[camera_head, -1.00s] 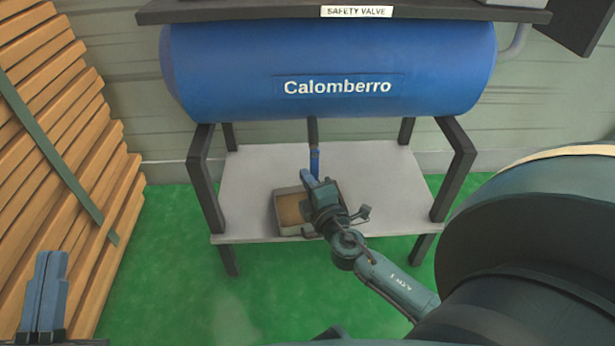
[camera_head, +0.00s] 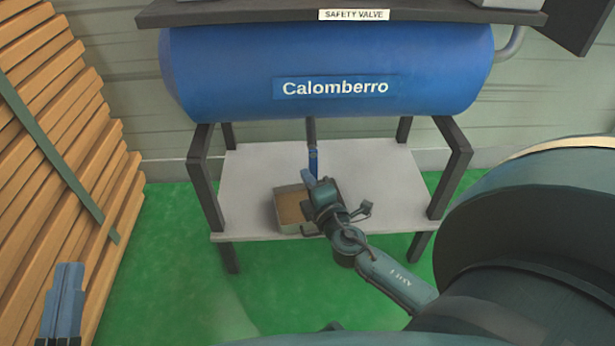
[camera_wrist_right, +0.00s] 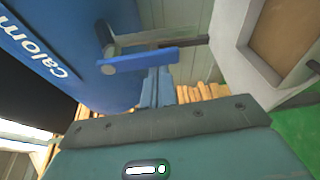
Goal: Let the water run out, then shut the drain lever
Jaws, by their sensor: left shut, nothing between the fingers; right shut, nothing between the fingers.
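The blue tank (camera_head: 330,65) marked Calomberro stands on a dark frame; a dark drain pipe (camera_head: 311,130) drops from its underside. A tray (camera_head: 278,212) with a brown inside stands below. I can make out no running water. My left gripper (camera_head: 68,285) is shut and empty, bottom left.
The tray stands on a pale shelf (camera_head: 370,185) between dark legs (camera_head: 455,165). Stacked wooden planks (camera_head: 60,130) fill the left side. Green floor (camera_head: 180,270) is clear in front. A dark rounded body covers the lower right.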

